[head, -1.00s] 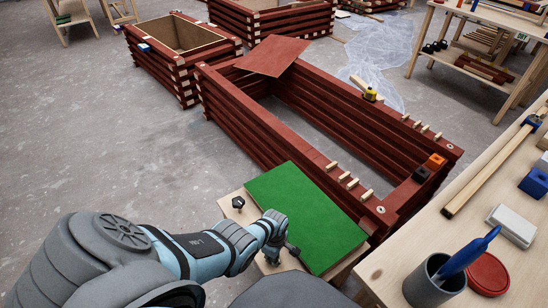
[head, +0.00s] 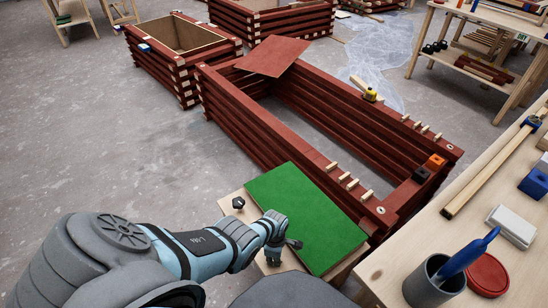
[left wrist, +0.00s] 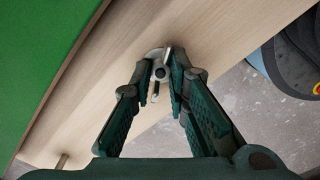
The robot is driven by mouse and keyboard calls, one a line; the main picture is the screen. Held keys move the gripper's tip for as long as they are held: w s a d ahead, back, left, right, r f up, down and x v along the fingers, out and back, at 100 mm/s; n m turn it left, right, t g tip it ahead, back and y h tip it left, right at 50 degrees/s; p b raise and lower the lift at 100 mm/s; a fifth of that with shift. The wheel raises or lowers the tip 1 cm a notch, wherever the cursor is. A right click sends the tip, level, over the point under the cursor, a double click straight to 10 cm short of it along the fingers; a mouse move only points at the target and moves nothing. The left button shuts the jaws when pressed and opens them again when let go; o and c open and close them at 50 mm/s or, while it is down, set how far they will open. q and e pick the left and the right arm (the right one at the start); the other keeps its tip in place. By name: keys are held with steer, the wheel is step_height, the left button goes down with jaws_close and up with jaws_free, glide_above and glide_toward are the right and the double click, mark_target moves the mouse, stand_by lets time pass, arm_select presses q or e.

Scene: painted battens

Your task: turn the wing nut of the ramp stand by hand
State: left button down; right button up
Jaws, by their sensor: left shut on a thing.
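The ramp stand is a pale wooden frame (head: 228,215) with a green sloping board (head: 305,215) on it. In the left wrist view its wood (left wrist: 215,40) and green board (left wrist: 40,60) fill the upper left. A small metal wing nut (left wrist: 160,73) sits between the fingertips of my left gripper (left wrist: 162,78). The fingers are shut on it, one on each side. In the head view my left gripper (head: 275,252) is at the near edge of the green board, and it hides the wing nut. My right gripper is in neither view.
A dark knob (head: 238,202) stands on the frame's left end. A long red batten box (head: 250,125) lies just beyond the stand. A workbench (head: 400,265) on the right holds a grey cup (head: 432,285) and a red lid (head: 487,273).

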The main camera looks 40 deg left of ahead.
arm_select(q)
steer(key=c, duration=1.5)
jaws_free()
steer(key=shift+c, duration=0.2)
steer(key=shift+w+r, duration=0.1)
steer(key=shift+r, duration=0.4)
step_height(320, 180, up, 6)
steer(key=shift+r, duration=0.25)
